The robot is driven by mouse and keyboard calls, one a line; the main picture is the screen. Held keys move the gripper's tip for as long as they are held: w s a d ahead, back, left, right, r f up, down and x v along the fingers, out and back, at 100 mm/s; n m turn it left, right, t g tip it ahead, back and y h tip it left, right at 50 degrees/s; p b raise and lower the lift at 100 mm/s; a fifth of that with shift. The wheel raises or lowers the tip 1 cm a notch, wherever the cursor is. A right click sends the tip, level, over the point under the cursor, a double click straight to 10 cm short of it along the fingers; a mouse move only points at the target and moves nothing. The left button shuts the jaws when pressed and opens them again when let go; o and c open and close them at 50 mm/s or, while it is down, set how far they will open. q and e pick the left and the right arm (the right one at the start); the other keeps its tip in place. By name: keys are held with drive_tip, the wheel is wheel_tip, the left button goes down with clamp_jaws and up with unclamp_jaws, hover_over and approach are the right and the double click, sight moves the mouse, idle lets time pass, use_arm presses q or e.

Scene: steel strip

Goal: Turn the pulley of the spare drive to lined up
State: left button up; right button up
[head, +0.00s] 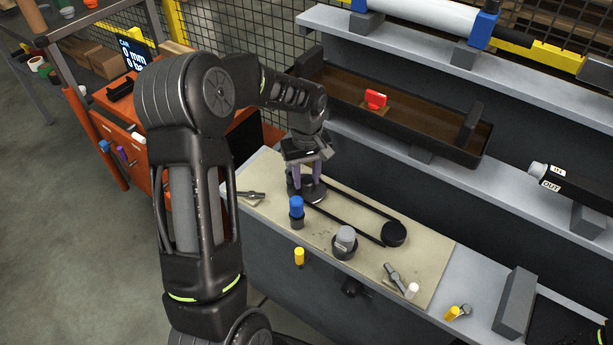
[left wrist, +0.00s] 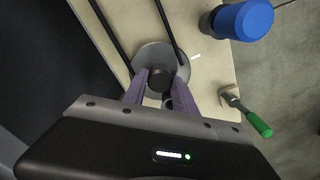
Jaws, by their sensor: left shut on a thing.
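The spare drive lies on a beige board (head: 262,170). Its grey pulley (head: 316,195) is the larger wheel, linked by a black belt (head: 350,203) to a small black wheel (head: 394,234). My left gripper (head: 308,178) points down over the pulley, its purple fingers shut on the dark hub. In the left wrist view the fingers (left wrist: 162,85) sit on both sides of the hub (left wrist: 160,77), with the pulley's grey disc (left wrist: 178,60) around it. A short white mark (left wrist: 195,57) lies on the board beside the disc. A matching mark on the pulley cannot be made out.
A blue-capped part (head: 297,206) stands close to the pulley and shows in the left wrist view (left wrist: 242,20). A grey-capped part (head: 345,240) stands in front of the belt. A dark trough (head: 430,130) with a red piece (head: 376,99) is behind the board.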

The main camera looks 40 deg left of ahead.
use_arm(q)
clamp_jaws()
drive_tip(key=shift+m, duration=0.8)
drive_tip(key=o, duration=0.6)
unclamp_jaws()
drive_tip(key=shift+o, duration=0.2)
